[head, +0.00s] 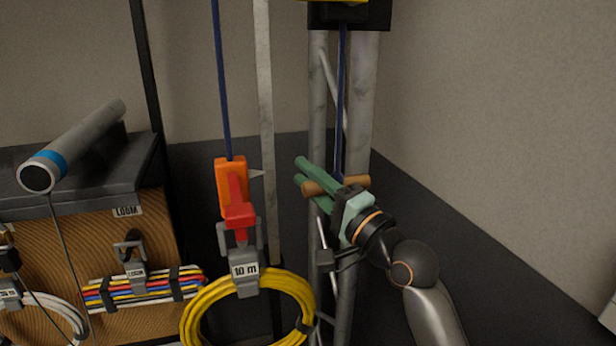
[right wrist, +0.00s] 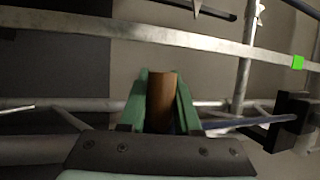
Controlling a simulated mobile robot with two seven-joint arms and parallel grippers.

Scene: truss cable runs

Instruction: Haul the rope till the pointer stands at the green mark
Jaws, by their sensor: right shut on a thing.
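My right gripper (head: 308,176) has its green fingers shut around a short brown wooden handle (head: 357,182), also seen between the fingers in the right wrist view (right wrist: 162,100). A dark blue rope (head: 341,110) runs up from the handle to a black block (head: 350,15). Another blue rope (head: 222,85) holds an orange block (head: 231,190), which has a small pale pointer (head: 257,173) facing a pale upright strip (head: 265,110). The green mark (right wrist: 298,62) shows on the strip only in the right wrist view, farther up than the pointer. My left gripper is not in view.
A red hook (head: 239,212) under the orange block carries a yellow cable coil (head: 190,320) tagged 10 m. Metal truss tubes (head: 363,85) stand just behind my gripper. A wooden case (head: 60,240) with cables is at the left.

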